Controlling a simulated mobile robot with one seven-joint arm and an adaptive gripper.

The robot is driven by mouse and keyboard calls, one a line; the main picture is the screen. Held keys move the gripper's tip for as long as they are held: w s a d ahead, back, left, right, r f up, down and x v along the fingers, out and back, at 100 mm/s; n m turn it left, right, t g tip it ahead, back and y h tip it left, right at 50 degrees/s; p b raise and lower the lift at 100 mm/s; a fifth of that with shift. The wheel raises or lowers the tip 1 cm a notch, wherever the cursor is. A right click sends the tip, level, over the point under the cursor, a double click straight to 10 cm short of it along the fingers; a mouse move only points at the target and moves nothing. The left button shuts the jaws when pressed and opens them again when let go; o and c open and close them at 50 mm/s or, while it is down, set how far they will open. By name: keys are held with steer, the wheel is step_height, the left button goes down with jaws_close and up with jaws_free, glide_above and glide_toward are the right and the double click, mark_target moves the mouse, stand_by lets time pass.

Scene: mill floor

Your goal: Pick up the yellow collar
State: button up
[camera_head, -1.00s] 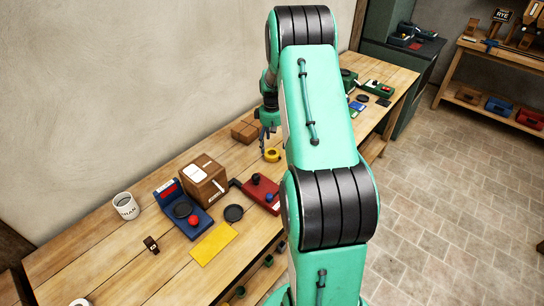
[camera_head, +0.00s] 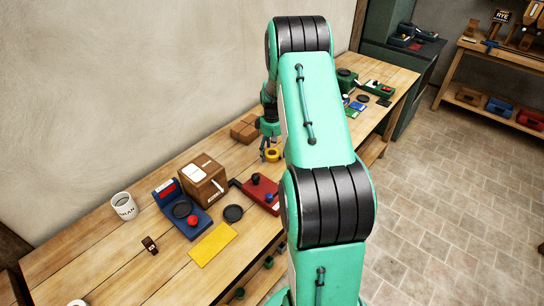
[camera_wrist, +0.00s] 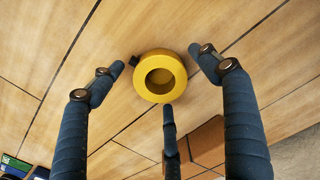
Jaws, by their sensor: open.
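The yellow collar (camera_wrist: 176,83) is a thick ring with a round hole, lying on the wooden table. In the wrist view it sits between the tips of my gripper (camera_wrist: 164,82), which is open with its dark fingers spread around the collar. I see no finger touching it clearly. In the head view the collar (camera_head: 272,155) shows just below my gripper (camera_head: 268,143), partly beside my arm.
A brown box (camera_head: 245,129) stands behind the collar. A red device (camera_head: 262,193), a larger brown box (camera_head: 203,181), a blue scale-like device (camera_head: 183,208), a yellow sheet (camera_head: 213,244) and a mug (camera_head: 124,205) lie nearer along the table (camera_head: 110,260).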

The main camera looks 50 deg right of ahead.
mark_target(272, 153)
steer(key=c, duration=1.4)
steer(key=shift+r, duration=0.1)
steer(key=shift+r+p, duration=0.95)
steer(key=shift+r, duration=4)
